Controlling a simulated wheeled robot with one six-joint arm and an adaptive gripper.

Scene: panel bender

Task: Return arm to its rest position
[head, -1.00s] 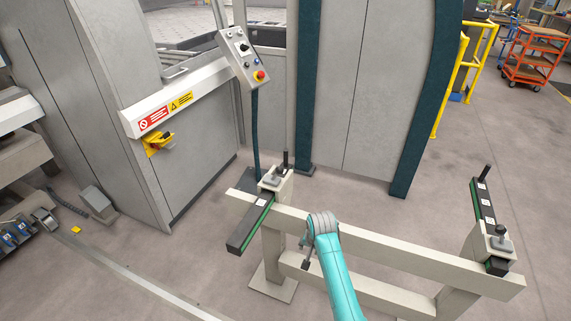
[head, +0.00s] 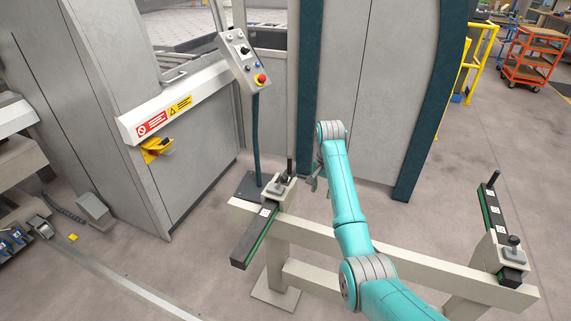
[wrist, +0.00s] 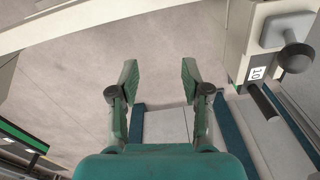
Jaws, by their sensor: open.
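My arm (head: 345,195) is teal with grey joints and rises from the bottom right of the head view, bent at a grey elbow joint (head: 367,277). It reaches up past the beige rail stand. My gripper (wrist: 158,80) shows in the wrist view with its two fingers spread apart and nothing between them. In the head view it is mostly hidden behind my arm's far end; only a small dark part shows at its left. In the wrist view the stand's post with a grey knob clamp (wrist: 288,30) is just right of the fingers, apart from them.
The beige rail stand (head: 420,262) carries a left black bar (head: 243,255) and a right black bar (head: 490,207). A control box (head: 243,60) and grey machine cabinet (head: 185,190) are at left. A yellow rail (head: 480,55) and orange cart (head: 530,60) stand far right. Floor right is clear.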

